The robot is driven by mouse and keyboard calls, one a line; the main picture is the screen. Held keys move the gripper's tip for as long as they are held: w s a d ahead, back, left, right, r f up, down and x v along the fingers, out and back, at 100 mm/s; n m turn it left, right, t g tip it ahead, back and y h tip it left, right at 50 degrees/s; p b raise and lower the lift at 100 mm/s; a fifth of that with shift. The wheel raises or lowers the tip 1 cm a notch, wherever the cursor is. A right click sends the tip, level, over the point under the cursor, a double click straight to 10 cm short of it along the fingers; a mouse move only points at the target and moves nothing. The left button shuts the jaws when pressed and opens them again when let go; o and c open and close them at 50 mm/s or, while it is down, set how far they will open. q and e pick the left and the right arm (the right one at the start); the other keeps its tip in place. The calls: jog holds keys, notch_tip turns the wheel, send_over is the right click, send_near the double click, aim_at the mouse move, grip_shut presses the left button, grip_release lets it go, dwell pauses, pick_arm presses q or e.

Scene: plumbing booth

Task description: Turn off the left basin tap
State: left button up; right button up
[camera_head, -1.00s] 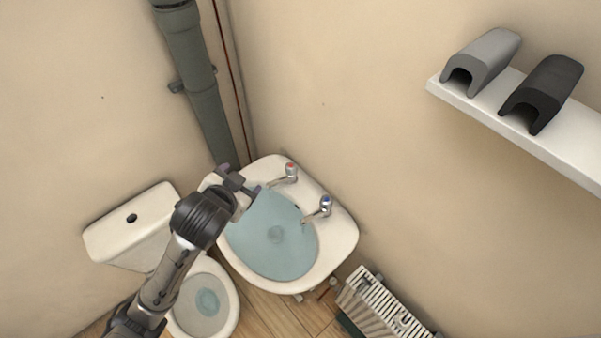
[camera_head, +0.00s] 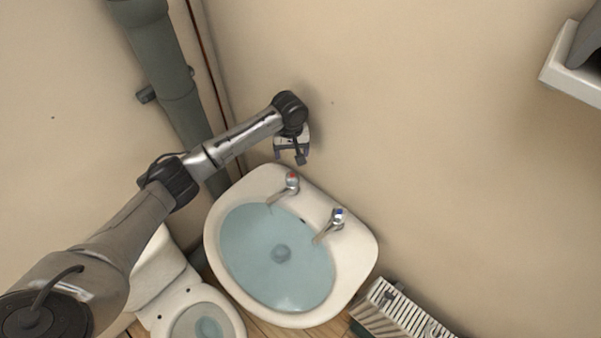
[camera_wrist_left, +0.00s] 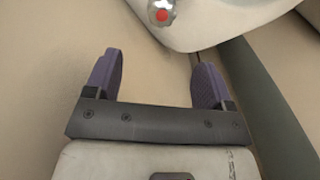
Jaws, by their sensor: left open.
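The left basin tap (camera_head: 286,187) is chrome with a red-marked top and stands on the back rim of the white basin (camera_head: 222,190). The right tap (camera_head: 331,226) has a blue mark. Water fills the bowl; I cannot tell whether either tap runs. My left gripper (camera_head: 290,155) is open and empty, above and behind the red tap, near the wall. In the left wrist view its purple-padded fingers (camera_wrist_left: 157,78) are apart, and the red-topped tap (camera_wrist_left: 161,14) shows beyond them at the top edge. My right gripper is not in view.
A grey pipe (camera_head: 165,75) runs down the corner left of the basin. A toilet (camera_head: 200,318) stands at lower left and a white radiator (camera_head: 395,312) at lower right. A shelf (camera_head: 570,75) juts out at upper right. The wall above the basin is clear.

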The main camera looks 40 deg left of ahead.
aim_at(292, 176)
pick_arm(q)
notch_tip(292, 176, down, 13)
jog(key=n+b, duration=0.1)
jog(key=n, duration=0.1)
jog(key=shift+s+n+b, duration=0.15)
jog(key=shift+n+b, duration=0.15)
jog(key=shift+f, duration=0.45)
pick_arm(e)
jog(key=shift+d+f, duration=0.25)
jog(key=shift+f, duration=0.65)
pick_arm(q)
jog(key=c, duration=0.9)
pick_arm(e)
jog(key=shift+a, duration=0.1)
